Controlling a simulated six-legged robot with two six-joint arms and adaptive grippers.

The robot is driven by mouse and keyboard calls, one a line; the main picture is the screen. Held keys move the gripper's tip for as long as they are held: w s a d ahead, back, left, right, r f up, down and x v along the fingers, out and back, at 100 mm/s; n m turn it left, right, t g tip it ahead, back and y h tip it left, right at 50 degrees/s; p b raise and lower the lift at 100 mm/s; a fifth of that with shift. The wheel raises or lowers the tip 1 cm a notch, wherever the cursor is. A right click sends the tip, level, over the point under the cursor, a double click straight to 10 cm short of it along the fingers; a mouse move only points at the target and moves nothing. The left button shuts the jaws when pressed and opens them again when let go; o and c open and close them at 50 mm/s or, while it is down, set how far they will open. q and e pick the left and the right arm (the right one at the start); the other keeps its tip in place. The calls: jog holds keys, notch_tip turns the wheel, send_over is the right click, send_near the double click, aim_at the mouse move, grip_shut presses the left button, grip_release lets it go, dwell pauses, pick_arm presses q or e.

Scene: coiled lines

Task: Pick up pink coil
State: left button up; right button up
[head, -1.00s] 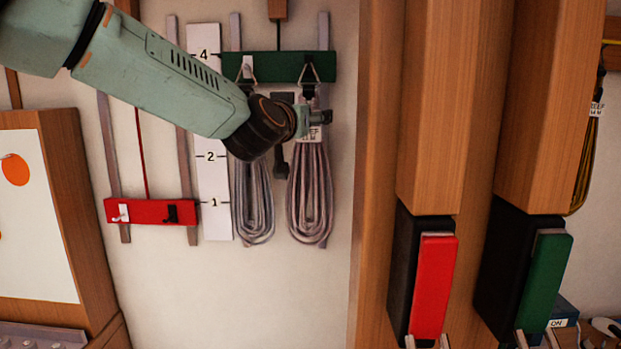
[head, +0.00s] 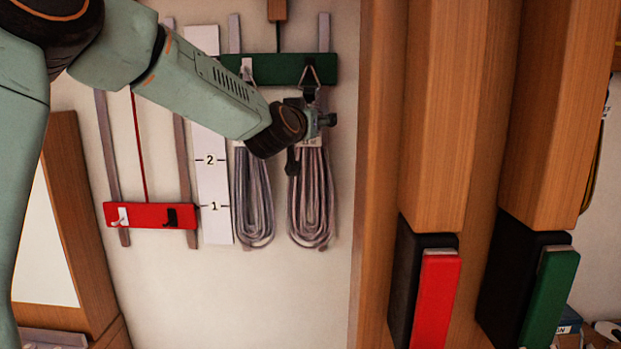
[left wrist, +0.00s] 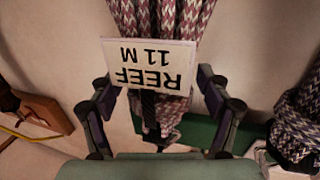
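The pink coil (head: 312,195), a pink and dark patterned rope, hangs from the right hook of the green rack (head: 283,69) in the head view. Its upper part is partly hidden by my left gripper (head: 318,124). In the left wrist view the coil (left wrist: 160,15) carries a white tag (left wrist: 150,65) reading "REEF 11 M" upside down. My left gripper (left wrist: 160,92) is open there, with one finger on each side of the tag and the rope behind it. I cannot tell whether the fingers touch the rope. My right gripper is not in view.
A greyer coil (head: 253,200) hangs close to the left on the same rack. A red rack (head: 151,215) with empty hooks and a numbered white scale (head: 213,180) are farther left. Wooden posts (head: 430,110) stand to the right. The wall below the coils is clear.

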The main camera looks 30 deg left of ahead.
pick_arm(q)
jog(key=shift+s+d+r, duration=0.15)
jog(key=shift+s+r, duration=0.25)
jog(key=shift+s, duration=0.35)
jog(key=c, duration=0.4)
jog(key=shift+w+f, duration=0.25)
jog(key=shift+w, duration=0.2)
jog(key=c, duration=0.5)
jog(key=shift+f, duration=0.1)
grip_shut()
